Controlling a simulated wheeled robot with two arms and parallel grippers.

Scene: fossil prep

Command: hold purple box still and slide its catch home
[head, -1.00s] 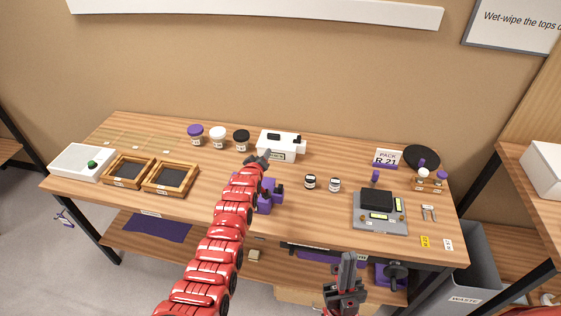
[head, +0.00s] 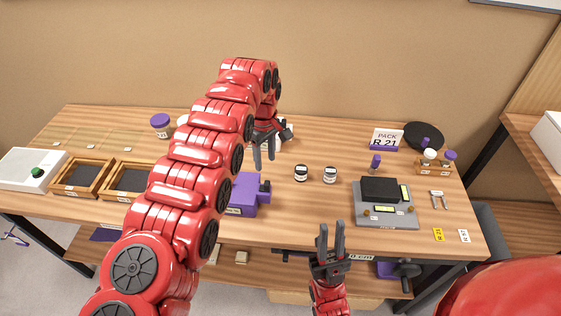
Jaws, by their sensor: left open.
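The purple box (head: 243,197) sits on the workbench left of centre, with a small dark-and-purple part sticking out at its right end. My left arm covers its left side, and I cannot tell the state of its catch. My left gripper (head: 264,160) is open and empty, pointing down, above and beyond the box in the picture, apart from it. My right gripper (head: 331,238) is open and empty, fingers pointing up in the picture, near the bench's front edge, to the right of the box and apart from it.
Two small jars (head: 301,173) (head: 330,175) stand right of the box. Wooden trays (head: 82,178) lie at left. Bench between box and scale is mostly clear.

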